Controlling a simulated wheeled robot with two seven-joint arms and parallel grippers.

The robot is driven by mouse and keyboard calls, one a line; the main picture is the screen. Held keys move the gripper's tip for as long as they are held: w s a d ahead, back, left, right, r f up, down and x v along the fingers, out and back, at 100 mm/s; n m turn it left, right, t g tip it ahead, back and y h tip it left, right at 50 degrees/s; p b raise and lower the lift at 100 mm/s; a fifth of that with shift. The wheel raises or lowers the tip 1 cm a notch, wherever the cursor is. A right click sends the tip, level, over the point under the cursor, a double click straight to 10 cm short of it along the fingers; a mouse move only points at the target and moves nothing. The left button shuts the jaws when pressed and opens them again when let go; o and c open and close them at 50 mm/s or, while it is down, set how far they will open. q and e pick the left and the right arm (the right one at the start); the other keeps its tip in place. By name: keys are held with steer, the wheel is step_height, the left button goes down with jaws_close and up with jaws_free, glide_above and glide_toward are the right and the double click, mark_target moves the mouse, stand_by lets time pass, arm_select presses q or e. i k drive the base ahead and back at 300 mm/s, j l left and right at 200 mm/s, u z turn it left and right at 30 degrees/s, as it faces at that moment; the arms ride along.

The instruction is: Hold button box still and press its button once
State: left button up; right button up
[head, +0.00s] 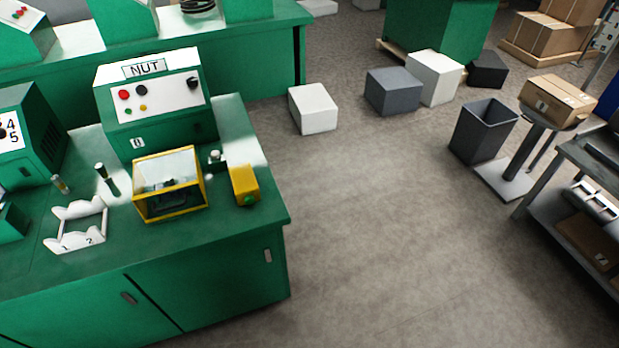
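A small yellow box (243,180) stands near the right end of the green workbench top. It carries a round green button (249,199) on its front face, toward the bench's front edge. It looks like the button box. Nothing touches or holds it. Neither of my grippers shows in the head view.
Left of it stands a yellow-framed clear case (169,184), with a small white-topped fixture (215,158) behind. A white two-lobed rack (77,226) and a green NUT machine (153,97) share the bench (225,238).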

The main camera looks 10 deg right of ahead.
mark_target(250, 200)
steer(key=i+l+z, duration=0.2)
steer(key=z, duration=0.2)
steer(key=i+l+z, duration=0.2)
steer(key=z, duration=0.15)
steer(key=i+l+z, duration=0.1)
steer(key=i+z, duration=0.45)
steer(key=z, duration=0.2)
steer(key=i+l, duration=0.1)
steer(key=i, duration=0.3)
steer(key=i+u, duration=0.1)
steer(key=i, duration=0.25)
steer(key=i+u, duration=0.15)
steer(key=u, duration=0.25)
steer(key=i+u, duration=0.2)
steer(key=u, duration=0.2)
steer(key=i+l+u, duration=0.1)
steer(key=u, duration=0.3)
steer(key=i+l+u, duration=0.15)
steer(key=u, duration=0.25)
steer(key=i+u, duration=0.15)
steer(key=u, duration=0.25)
steer(key=i+u, duration=0.1)
steer(key=u, duration=0.35)
steer(key=i+l+u, duration=0.1)
steer(key=u, duration=0.3)
steer(key=i+l+u, duration=0.1)
steer(key=u, duration=0.35)
steer(key=l+u, duration=0.4)
steer(key=i+j, duration=0.05)
steer(key=j, duration=0.05)
